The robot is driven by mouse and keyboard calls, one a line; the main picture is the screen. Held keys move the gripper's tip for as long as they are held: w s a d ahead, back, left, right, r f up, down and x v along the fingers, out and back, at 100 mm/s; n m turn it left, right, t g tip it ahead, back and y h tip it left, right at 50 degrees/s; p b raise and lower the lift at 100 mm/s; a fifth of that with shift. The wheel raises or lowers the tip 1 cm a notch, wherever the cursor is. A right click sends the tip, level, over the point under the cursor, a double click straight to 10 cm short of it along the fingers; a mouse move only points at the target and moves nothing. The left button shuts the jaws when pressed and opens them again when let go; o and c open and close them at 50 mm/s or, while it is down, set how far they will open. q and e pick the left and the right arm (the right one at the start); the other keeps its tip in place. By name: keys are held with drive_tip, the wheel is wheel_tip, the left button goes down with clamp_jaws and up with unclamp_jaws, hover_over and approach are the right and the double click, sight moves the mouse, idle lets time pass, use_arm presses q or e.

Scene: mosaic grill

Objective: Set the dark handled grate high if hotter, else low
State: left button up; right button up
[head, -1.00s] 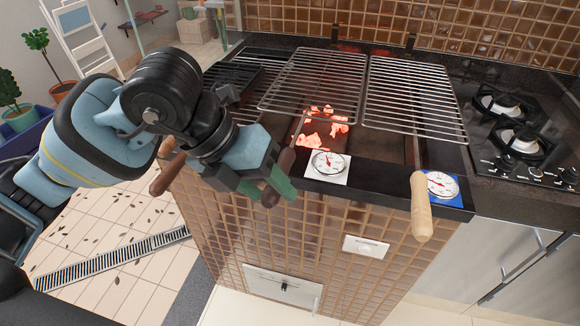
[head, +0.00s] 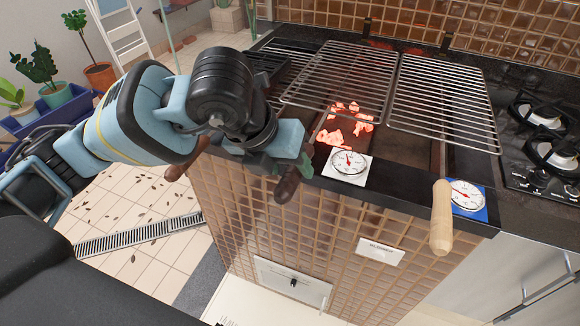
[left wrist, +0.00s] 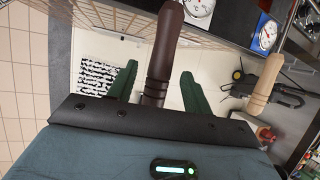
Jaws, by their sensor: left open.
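The dark brown handle (head: 288,185) sticks out at the counter's front edge, in line with the left wire grate (head: 340,80). My left gripper (head: 297,168) is at this handle, its fingers partly hidden in the head view. In the left wrist view the dark handle (left wrist: 166,50) runs between the two green fingers of the open gripper (left wrist: 155,85), with gaps on both sides. A white-backed gauge (head: 347,175) and a blue-backed gauge (head: 482,200) lie on the front ledge. Both needles point roughly upward, the blue one's more to the left; the scales are too small to read.
Glowing coals (head: 330,137) lie under the left grate. A pale wooden handle (head: 441,215) stands out by the right grate (head: 440,100). Another brown handle (head: 177,169) shows behind my left arm. A gas hob (head: 550,150) is at the right. A tiled front drops below the ledge.

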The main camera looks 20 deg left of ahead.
use_arm(q)
drive_tip(key=shift+x, duration=0.8)
clamp_jaws()
